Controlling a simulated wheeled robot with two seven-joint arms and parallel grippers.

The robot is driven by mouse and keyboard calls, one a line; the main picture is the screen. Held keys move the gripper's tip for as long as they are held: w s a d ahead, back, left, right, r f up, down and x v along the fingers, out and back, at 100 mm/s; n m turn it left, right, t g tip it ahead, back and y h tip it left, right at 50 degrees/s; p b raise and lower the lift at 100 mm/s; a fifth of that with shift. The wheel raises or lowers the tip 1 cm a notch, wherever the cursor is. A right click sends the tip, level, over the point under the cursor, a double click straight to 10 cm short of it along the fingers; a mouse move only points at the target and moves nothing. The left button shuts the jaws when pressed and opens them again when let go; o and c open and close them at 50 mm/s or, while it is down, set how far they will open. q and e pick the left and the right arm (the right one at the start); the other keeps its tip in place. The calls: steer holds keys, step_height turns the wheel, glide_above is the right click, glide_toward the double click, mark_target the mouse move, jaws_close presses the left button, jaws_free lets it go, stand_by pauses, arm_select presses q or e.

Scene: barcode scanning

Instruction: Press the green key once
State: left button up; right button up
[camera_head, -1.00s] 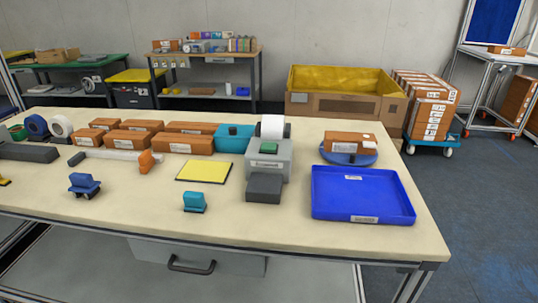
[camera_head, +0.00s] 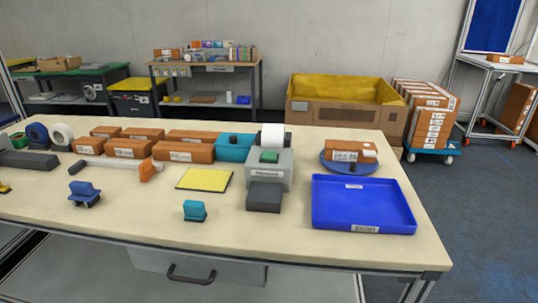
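The green key (camera_head: 269,156) is a small dark green block on top of the grey label printer (camera_head: 284,177). The printer stands right of the middle of the table, with a white paper roll (camera_head: 274,136) at its back and a dark grey block (camera_head: 264,197) at its front. The key's top is uncovered, and nothing touches it. Neither of my grippers shows in the head view.
A blue tray (camera_head: 362,226) lies right of the printer, with a brown box on a blue round stand (camera_head: 340,166) behind it. Left are a teal container (camera_head: 233,150), a yellow pad (camera_head: 204,179), several brown boxes (camera_head: 127,148) and a teal stamp-like piece (camera_head: 195,211). The table front is mostly clear.

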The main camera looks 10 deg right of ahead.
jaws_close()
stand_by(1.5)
